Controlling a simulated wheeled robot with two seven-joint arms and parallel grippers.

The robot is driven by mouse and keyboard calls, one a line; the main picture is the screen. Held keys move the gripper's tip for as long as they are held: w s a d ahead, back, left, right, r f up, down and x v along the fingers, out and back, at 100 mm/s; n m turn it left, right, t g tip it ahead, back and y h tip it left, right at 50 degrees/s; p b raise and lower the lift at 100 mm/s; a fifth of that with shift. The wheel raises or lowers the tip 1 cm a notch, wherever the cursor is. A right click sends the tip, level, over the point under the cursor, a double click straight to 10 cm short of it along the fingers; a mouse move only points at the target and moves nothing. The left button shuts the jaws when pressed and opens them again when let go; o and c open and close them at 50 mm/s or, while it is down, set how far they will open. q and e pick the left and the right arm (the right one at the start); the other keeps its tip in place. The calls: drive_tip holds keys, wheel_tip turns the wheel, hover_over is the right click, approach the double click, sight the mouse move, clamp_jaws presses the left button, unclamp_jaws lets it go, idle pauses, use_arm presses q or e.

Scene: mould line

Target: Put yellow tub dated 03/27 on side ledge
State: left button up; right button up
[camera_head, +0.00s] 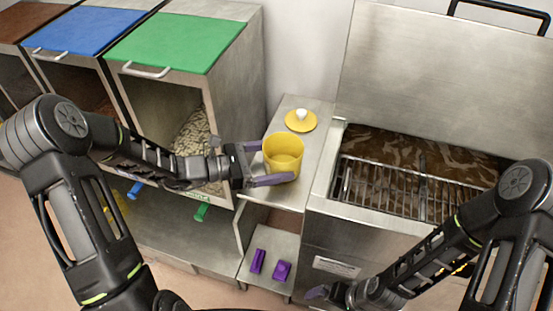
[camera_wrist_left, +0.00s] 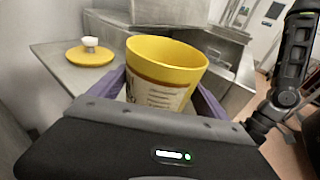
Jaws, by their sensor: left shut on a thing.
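The yellow tub (camera_head: 283,154) is open at the top and upright at the side ledge (camera_head: 314,145), between the bins and the metal tank. My left gripper (camera_head: 270,164) is shut on the tub, with one purple finger on each side. In the left wrist view the tub (camera_wrist_left: 165,65) shows a pale label with print too small to read. Whether its base touches the ledge is hidden. A yellow lid (camera_head: 300,121) with a white knob lies on the ledge behind the tub. My right gripper (camera_head: 318,293) is low in front of the tank; its jaw state is unclear.
A metal tank (camera_head: 330,200) with a wire rack and dark liquid stands right of the ledge. Bins with green (camera_head: 180,42) and blue (camera_head: 85,30) lids stand at left. Purple items (camera_head: 282,270) lie on a lower shelf (camera_head: 270,245). The ledge is bare around the lid.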

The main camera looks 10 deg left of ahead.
use_arm(q)
drive_tip(key=shift+f, duration=0.15)
drive_tip(key=o, duration=1.8)
drive_tip(key=shift+r, duration=0.2)
drive_tip(key=b+v, duration=0.1)
drive_tip(key=v, duration=1.1)
drive_tip(key=shift+w+f, duration=0.1)
